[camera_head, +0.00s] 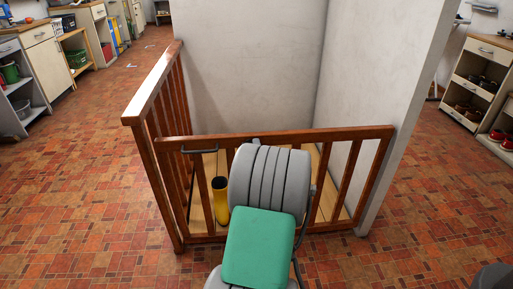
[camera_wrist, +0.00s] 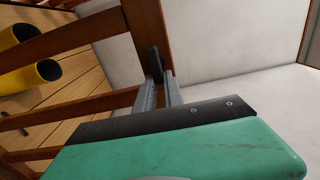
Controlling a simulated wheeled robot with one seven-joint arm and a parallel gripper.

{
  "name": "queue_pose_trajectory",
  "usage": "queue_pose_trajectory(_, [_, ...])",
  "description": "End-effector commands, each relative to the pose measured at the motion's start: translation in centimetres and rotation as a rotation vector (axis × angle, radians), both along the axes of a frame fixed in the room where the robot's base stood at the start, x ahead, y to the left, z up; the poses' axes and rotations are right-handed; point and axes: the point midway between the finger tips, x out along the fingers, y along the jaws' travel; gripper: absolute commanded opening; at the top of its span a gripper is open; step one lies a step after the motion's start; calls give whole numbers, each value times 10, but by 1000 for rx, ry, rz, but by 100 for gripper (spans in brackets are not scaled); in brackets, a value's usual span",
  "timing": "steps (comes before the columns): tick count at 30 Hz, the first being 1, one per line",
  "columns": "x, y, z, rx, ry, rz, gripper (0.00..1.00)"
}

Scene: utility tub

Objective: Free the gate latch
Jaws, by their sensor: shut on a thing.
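The brown wooden gate (camera_head: 345,134) spans the gap between the railing post and the white wall and looks closed. In the wrist view, my gripper (camera_wrist: 160,80) has its two grey fingers close together at a small dark piece (camera_wrist: 154,62) against the gate's wood, which looks like the latch. The fingers are shut on it. In the head view my own grey and green arm hides the fingers and most of the latch area.
A wooden railing (camera_head: 152,85) runs back from the gate's left end. Behind the gate, a yellow tube (camera_head: 221,190) stands on pale boards; two yellow open ends (camera_wrist: 30,75) show in the wrist view. Shelves (camera_head: 478,85) stand far right. Tiled floor beside the gate is clear.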

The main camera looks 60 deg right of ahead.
Motion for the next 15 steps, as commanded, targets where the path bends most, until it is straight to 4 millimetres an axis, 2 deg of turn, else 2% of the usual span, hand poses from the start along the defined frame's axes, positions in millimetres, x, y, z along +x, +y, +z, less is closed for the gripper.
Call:
queue_pose_trajectory(3, [0,0,0,1,0,1,0])
queue_pose_trajectory(4, [0,0,0,1,1,1,13])
queue_pose_trajectory(11, [0,0,0,1,1,1,32])
queue_pose_trajectory(15, [0,0,0,0,1,0,35])
